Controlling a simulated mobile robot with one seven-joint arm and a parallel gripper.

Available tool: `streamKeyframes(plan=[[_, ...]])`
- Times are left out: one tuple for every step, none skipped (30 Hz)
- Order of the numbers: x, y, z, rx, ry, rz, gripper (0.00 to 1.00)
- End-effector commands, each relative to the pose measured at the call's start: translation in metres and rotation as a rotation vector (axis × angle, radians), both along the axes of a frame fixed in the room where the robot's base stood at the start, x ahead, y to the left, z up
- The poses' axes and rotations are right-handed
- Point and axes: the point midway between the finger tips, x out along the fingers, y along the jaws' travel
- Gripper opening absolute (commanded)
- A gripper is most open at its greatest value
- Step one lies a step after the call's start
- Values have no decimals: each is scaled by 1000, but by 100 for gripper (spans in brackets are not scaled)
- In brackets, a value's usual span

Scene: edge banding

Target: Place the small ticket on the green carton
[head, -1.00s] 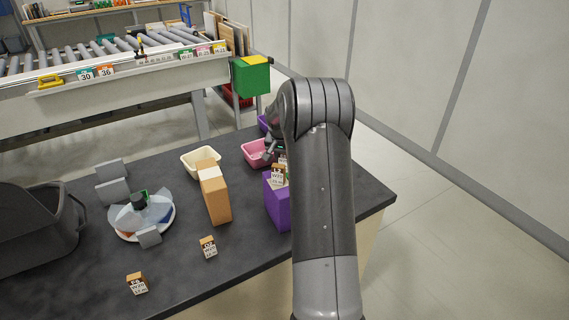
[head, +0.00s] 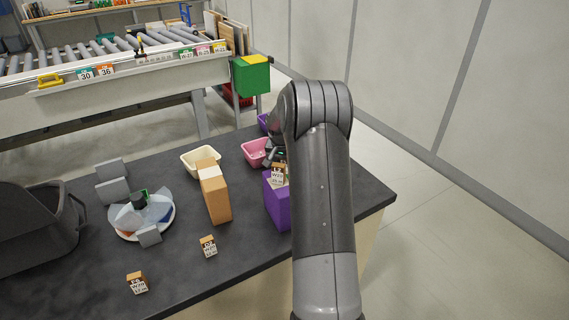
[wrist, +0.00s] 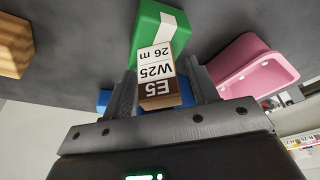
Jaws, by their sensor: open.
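The small ticket (wrist: 158,70) is a wooden block with a white and brown label reading E5, W25, 26 m. It stands between the two fingers of my gripper (wrist: 163,92), which is open. In the head view the ticket (head: 278,173) appears at the top of the purple carton (head: 277,205), just below my gripper (head: 279,156). The green carton (wrist: 146,32), with a white strip, lies beyond the ticket in the wrist view, which partly covers it. I cannot tell whether they touch. I cannot make this carton out in the head view.
A pink bin (head: 255,150), a cream bin (head: 200,160) and an orange carton (head: 215,195) stand nearby. Two other tickets (head: 208,247) (head: 137,283) are at the front. A round rack (head: 145,215) and a dark bin (head: 35,230) are left. A green-and-yellow box (head: 251,77) is at the conveyor.

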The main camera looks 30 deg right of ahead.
Motion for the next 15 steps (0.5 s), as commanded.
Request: streamKeyframes(plan=[[0, 0, 1, -1, -1, 0, 54], [0, 0, 3, -1, -1, 0, 54], [0, 0, 6, -1, -1, 0, 54], [-1, 1, 9, -1, -1, 0, 54], [-1, 2, 12, -1, -3, 0, 54], [-2, 3, 19, -2, -3, 1, 54], [-3, 4, 24, -2, -3, 1, 54], [-5, 5, 29, -3, -4, 1, 54], [-7, 7, 38, -3, -4, 1, 54], [-8, 8, 44, -3, -4, 0, 54], [-9, 10, 51, -3, -4, -1, 54], [-11, 12, 59, -3, -4, -1, 54], [-13, 13, 66, -3, -4, 0, 54], [-14, 14, 72, -3, -4, 1, 54], [-16, 16, 79, -2, -3, 1, 54]])
